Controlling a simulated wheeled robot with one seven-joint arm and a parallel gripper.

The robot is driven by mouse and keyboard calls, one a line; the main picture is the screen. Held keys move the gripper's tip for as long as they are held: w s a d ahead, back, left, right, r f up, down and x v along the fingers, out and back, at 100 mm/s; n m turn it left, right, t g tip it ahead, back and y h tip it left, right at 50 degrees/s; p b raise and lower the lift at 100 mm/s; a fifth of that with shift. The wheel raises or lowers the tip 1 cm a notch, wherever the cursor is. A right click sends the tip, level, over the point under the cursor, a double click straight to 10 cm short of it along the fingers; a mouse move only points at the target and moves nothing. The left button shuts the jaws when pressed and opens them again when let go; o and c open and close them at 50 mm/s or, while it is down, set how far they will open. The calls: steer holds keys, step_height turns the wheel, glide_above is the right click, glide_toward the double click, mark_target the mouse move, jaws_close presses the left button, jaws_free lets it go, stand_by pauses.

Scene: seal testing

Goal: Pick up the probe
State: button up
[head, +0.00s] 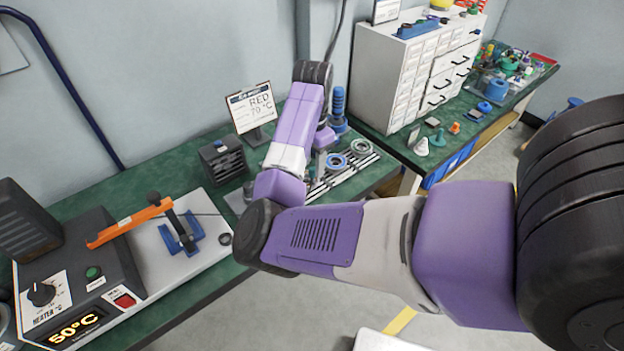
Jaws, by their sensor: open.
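I cannot make out the probe for certain in the head view; it may be among the small parts or hidden behind my arm. My gripper (320,163) is mostly hidden behind my arm's purple links. Only a small grey part of it shows, pointing down over the green bench by the metal rail rack (345,178). No held thing is visible. An orange bar (130,222) with a dark knob slants above the heater plate, beside a blue cradle (181,234).
The heater box (75,275) reads 50°C, at left. A sign (252,108) reads RED 70°C. A dark slotted block (222,160) stands left of my forearm, a blue ring stack (338,108) right of it. A white drawer cabinet (405,75) stands on the second bench.

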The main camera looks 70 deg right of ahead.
mark_target(312, 168)
steer(key=shift+f, duration=1.5)
steer(key=shift+c, duration=0.4)
jaws_close()
steer(key=shift+r, duration=0.1)
step_height(312, 168, up, 20)
steer(key=p, duration=0.1)
